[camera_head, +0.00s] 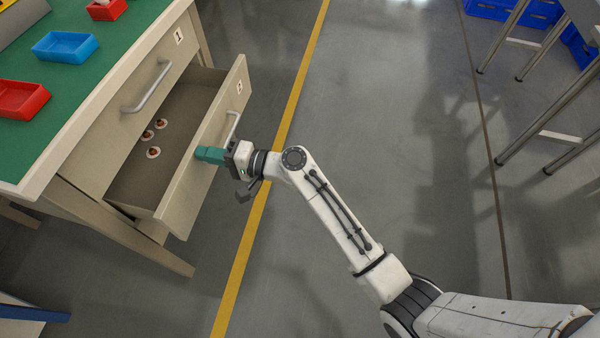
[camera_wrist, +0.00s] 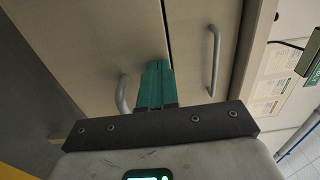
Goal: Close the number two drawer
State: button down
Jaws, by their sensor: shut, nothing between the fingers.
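The number two drawer (camera_head: 178,200) is pulled open from the bench in the head view, below the drawer labelled 1 (camera_head: 120,110). Several small round pieces (camera_head: 153,152) lie inside it. Its grey bar handle (camera_head: 233,127) is on the front panel, and the handle also shows in the wrist view (camera_wrist: 123,94). My gripper (camera_head: 203,154), with teal fingers, is shut and empty. Its tips are at the drawer front beside the handle; I cannot tell whether they touch. In the wrist view the shut fingers (camera_wrist: 154,86) point at the drawer front.
The green-topped bench (camera_head: 120,58) carries a blue tray (camera_head: 65,47) and red trays (camera_head: 22,100). Drawer 1 is shut, its handle (camera_head: 148,88) sticking out above. A metal-legged table (camera_head: 545,90) stands at right.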

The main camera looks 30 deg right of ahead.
jog(key=b+x, duration=0.5)
jog(key=x, duration=0.9)
jog(key=shift+w, duration=0.2)
jog(key=shift+a+r, duration=0.1)
jog(key=shift+r, duration=0.1)
jog(key=shift+f, duration=0.1)
